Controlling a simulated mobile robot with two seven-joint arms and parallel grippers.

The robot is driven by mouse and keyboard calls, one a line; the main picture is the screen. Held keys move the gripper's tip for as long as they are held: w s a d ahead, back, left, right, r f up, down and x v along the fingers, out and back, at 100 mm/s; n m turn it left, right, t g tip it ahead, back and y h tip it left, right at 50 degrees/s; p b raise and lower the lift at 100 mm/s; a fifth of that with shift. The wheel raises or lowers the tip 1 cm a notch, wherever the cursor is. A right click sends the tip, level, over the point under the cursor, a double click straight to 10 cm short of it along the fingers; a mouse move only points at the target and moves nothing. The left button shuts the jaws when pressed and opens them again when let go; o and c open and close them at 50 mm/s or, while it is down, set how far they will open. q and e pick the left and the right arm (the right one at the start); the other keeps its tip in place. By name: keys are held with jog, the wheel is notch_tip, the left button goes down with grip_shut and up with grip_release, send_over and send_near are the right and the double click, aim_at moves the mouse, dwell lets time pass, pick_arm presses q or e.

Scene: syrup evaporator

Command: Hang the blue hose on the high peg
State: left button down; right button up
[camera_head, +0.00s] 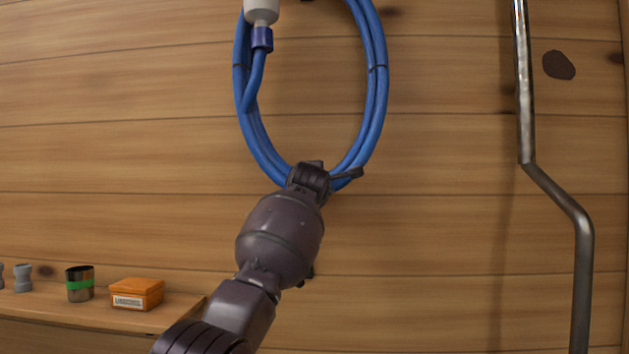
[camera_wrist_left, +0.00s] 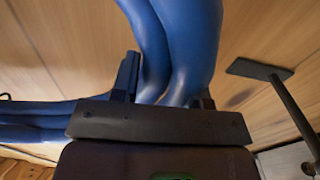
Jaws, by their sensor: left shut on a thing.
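The blue hose (camera_head: 376,90) is a coiled loop in front of the plank wall, its top cut off by the upper edge of the head view. A white fitting with a dark blue collar (camera_head: 262,38) hangs at its upper left. My left gripper (camera_head: 318,178) is shut on the bottom of the coil. In the left wrist view, strands of the hose (camera_wrist_left: 180,50) pass between its fingers. A small dark piece shows at the top edge of the head view, too cut off to identify as the high peg. My right gripper is not in view.
A bent metal pipe (camera_head: 525,90) runs down the wall at right. A shelf (camera_head: 180,318) at lower left holds an orange box (camera_head: 137,293), a green-banded tin (camera_head: 80,284) and grey fittings (camera_head: 23,278). A dark rod with a flat end (camera_wrist_left: 258,69) shows right of the hose in the wrist view.

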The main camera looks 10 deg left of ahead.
pick_arm(q)
jog(key=shift+s+r, duration=0.1)
jog(key=shift+r, duration=0.15)
jog(key=c, duration=0.5)
grip_release()
jog(key=shift+s, duration=0.1)
jog(key=shift+c, duration=0.2)
jog(key=shift+o, duration=0.3)
jog(key=shift+f, duration=0.3)
jog(key=shift+o, duration=1)
jog(key=shift+r, duration=0.1)
